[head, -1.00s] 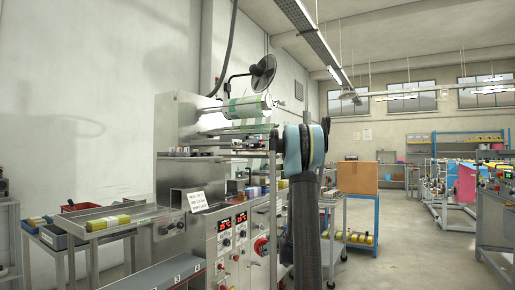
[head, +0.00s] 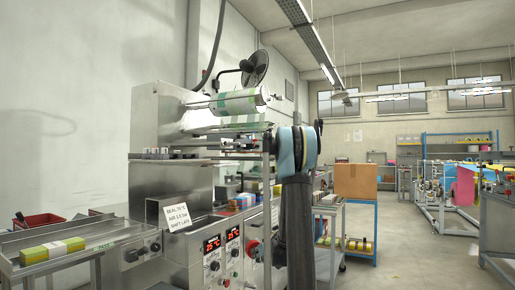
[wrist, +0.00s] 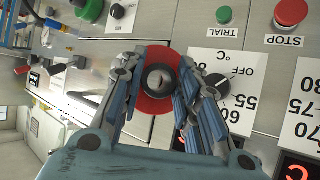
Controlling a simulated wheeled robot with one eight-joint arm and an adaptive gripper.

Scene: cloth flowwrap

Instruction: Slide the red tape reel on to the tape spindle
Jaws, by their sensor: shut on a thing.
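In the wrist view my gripper (wrist: 157,82) is shut on the red tape reel (wrist: 155,110), with blue-grey fingers on its left and right sides. I cannot pick out the tape spindle for certain in either view, nor tell whether anything passes through the reel's centre.
The wrist view shows a red stop button (wrist: 291,12), a green trial button (wrist: 224,15) and a dark knob (wrist: 215,87) near the fingers. A cart with a cardboard box (head: 356,181) stands right; floor there is clear.

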